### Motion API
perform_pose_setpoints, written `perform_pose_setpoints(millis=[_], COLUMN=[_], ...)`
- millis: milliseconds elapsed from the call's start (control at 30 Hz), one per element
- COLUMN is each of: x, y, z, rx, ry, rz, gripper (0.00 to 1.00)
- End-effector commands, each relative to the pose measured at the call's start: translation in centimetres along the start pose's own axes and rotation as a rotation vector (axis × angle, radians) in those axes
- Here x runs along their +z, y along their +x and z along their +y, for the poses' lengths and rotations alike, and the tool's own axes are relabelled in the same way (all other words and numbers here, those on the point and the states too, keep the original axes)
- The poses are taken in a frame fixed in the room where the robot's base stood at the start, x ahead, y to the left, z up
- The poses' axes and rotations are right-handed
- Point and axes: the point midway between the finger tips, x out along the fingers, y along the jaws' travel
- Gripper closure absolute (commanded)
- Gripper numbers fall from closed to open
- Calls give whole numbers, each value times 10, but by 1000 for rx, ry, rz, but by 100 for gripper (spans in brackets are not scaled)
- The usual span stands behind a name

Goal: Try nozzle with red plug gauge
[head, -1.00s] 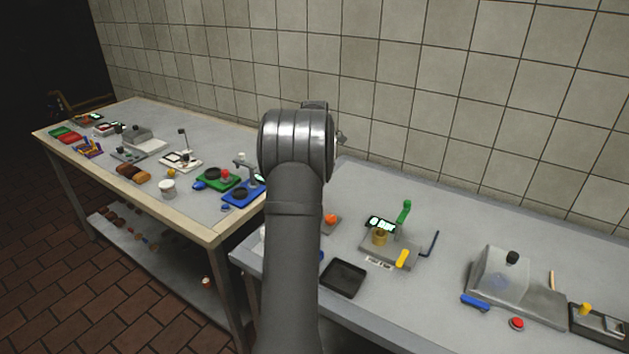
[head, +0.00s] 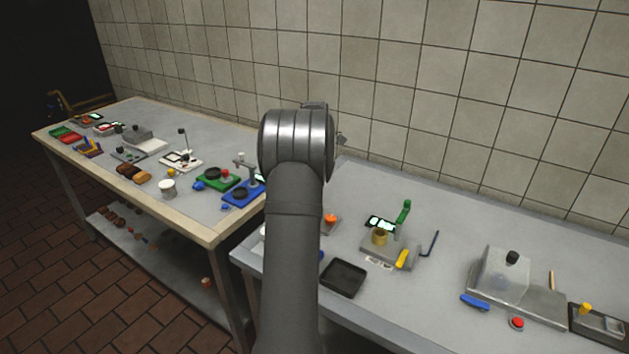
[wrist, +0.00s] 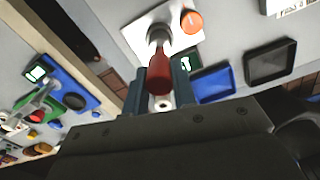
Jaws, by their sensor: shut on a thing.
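In the wrist view my gripper (wrist: 161,88) is shut on the red plug gauge (wrist: 160,74). The red handle sits between the two dark blue-grey fingers, and its grey end (wrist: 159,34) points away from me over a pale plate (wrist: 137,36). I cannot tell whether that end touches anything. A small pale metal ring (wrist: 162,104) shows between the fingers near the palm; I cannot tell whether it is the nozzle. In the head view my own arm hides the gripper and the gauge.
An orange round-topped piece (wrist: 191,22) stands on the pale plate, and it also shows in the head view (head: 330,219). A black tray (head: 344,278), a blue tray (wrist: 213,85) and a fixture with a green handle (head: 404,212) are nearby. A gap separates the two tables.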

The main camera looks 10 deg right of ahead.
Motion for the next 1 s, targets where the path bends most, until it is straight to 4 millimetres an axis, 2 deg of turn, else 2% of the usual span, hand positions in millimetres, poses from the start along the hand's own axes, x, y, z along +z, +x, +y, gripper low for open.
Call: perform_pose_setpoints(millis=[1000], x=[0], y=[9], z=[0], rx=[0], ry=[0], rz=[0], gripper=[98])
